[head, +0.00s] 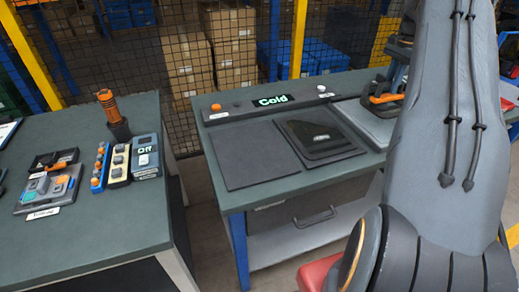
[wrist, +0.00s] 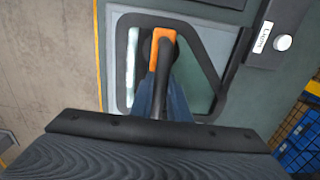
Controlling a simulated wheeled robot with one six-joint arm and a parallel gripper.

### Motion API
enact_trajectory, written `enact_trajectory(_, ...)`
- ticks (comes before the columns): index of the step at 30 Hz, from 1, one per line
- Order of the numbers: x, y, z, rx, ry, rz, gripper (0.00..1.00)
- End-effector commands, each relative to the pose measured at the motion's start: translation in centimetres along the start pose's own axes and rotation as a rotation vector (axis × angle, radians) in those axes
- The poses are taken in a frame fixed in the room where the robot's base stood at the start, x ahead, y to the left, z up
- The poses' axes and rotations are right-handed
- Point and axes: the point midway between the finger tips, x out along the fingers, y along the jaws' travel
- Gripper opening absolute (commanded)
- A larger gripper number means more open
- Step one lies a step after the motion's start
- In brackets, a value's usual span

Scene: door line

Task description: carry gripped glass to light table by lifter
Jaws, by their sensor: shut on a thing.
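My gripper (wrist: 162,92) is shut on the lifter (wrist: 159,48), an orange and black handle, in the wrist view. The glass (wrist: 199,75) is a clear pane with a black, roughly triangular frame under the lifter. The light table (wrist: 122,22) is the pale panel beneath the glass, beside a white button labelled like "Light". In the head view the lifter (head: 384,98) shows over the right part of the bench, above the light table (head: 352,112). My arm hides most of the gripper and glass there. I cannot tell whether the glass touches the panel.
A dark pane (head: 320,138) lies on a dark mat left of the light table, below a "Cold" display (head: 272,101). A second bench (head: 95,225) at left holds a torch-like tool (head: 113,112) and several small devices. Mesh fence and boxes stand behind.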

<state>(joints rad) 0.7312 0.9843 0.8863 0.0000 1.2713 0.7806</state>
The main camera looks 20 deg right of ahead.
Motion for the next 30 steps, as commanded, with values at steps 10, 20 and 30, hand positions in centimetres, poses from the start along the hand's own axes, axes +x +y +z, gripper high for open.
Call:
enact_trajectory(10, -0.1, -0.2, -1.1, 0.000, 0.003, -0.002, 0.00)
enact_trajectory(20, -0.1, -0.2, -2.2, 0.001, 0.003, -0.003, 0.00)
enact_trajectory(30, -0.3, -0.2, -2.9, 0.000, 0.004, -0.003, 0.00)
